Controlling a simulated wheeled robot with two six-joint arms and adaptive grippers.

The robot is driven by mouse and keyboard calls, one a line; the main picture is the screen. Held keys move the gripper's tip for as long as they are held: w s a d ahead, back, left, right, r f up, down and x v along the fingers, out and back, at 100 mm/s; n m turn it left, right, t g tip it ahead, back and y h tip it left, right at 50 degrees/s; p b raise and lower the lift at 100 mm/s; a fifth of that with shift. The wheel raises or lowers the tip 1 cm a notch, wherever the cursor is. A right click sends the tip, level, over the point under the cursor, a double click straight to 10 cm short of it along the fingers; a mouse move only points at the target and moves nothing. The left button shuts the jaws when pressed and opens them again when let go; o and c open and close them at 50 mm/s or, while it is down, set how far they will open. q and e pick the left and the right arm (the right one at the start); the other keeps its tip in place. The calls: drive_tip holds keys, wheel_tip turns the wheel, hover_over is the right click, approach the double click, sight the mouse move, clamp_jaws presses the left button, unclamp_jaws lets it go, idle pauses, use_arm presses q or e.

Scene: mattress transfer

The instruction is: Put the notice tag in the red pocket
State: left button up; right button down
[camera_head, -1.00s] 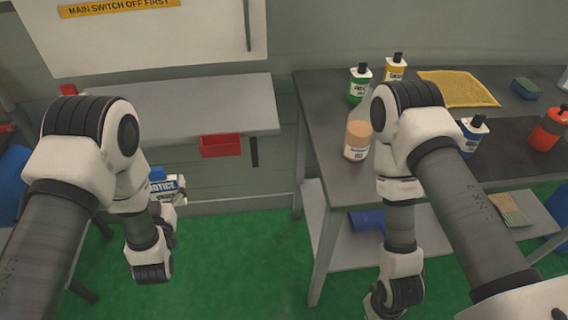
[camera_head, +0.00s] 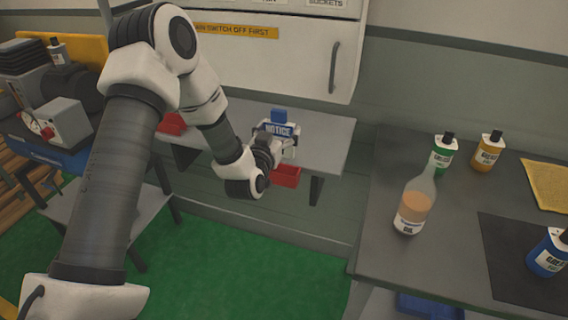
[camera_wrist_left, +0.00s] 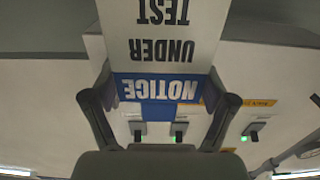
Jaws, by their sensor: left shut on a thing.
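The notice tag (camera_head: 278,130) has a blue band lettered NOTICE. My left gripper (camera_head: 274,143) is shut on it and holds it upright in front of the grey shelf. In the left wrist view the tag (camera_wrist_left: 165,45) appears upside down, with UNDER TEST on its white part, between the two fingers of my left gripper (camera_wrist_left: 158,95). The red pocket (camera_head: 287,176) hangs at the shelf's front edge, just below and slightly right of the gripper. The gripper partly hides its left side. My right gripper is out of view.
The grey shelf (camera_head: 325,135) runs under a white cabinet (camera_head: 300,60). Another red item (camera_head: 172,123) is at the shelf's left. The workbench (camera_head: 395,185) at right carries a clear oil bottle (camera_head: 412,205) and several other bottles. Green floor (camera_head: 250,270) is open below.

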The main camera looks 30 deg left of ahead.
use_arm(q)
wheel_tip(320, 180, down, 8)
drive_tip(key=shift+s+d+f+p, duration=0.1)
drive_tip(key=shift+s+d+p, duration=0.05)
drive_tip(key=shift+p, duration=0.2)
drive_tip(key=shift+s+d+r, duration=0.1)
drive_tip(key=shift+r, duration=0.1)
drive_tip(key=shift+f, duration=0.15)
drive_tip(key=o, duration=1.1)
drive_tip(key=shift+f, duration=0.1)
